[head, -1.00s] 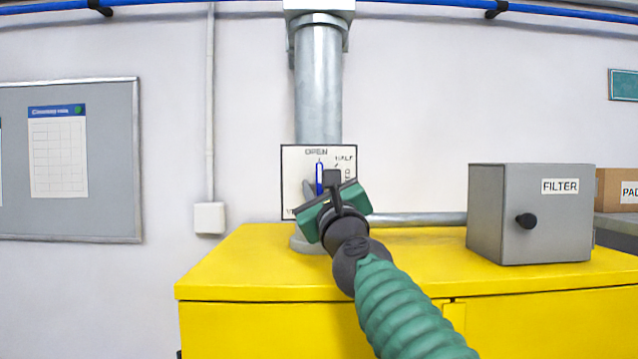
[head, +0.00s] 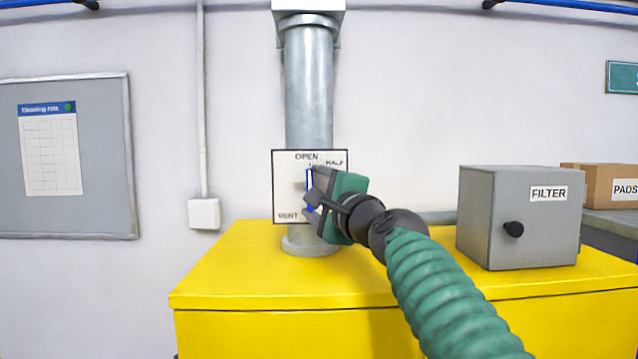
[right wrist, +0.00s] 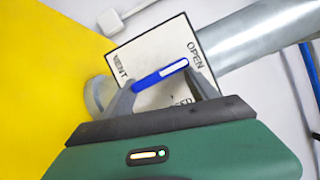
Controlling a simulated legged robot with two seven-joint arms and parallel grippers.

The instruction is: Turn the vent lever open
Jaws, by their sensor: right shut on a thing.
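The vent lever (head: 309,188) is a blue handle with a white stripe on a white dial plate (head: 288,158), in front of a grey vertical pipe (head: 309,100). The lever stands about upright, its top end toward the OPEN label. My right gripper (head: 314,192) comes in from the lower right and hides part of the plate. In the right wrist view the lever (right wrist: 160,74) lies between the two fingers of my right gripper (right wrist: 161,80), which is shut on it; its striped end points toward OPEN. My left gripper is not in view.
A yellow cabinet (head: 230,270) stands below the plate. A grey FILTER box (head: 480,215) sits on its right side, with a PADS carton (head: 600,185) behind. A notice board (head: 100,180) and a small white wall box (head: 204,213) are at left.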

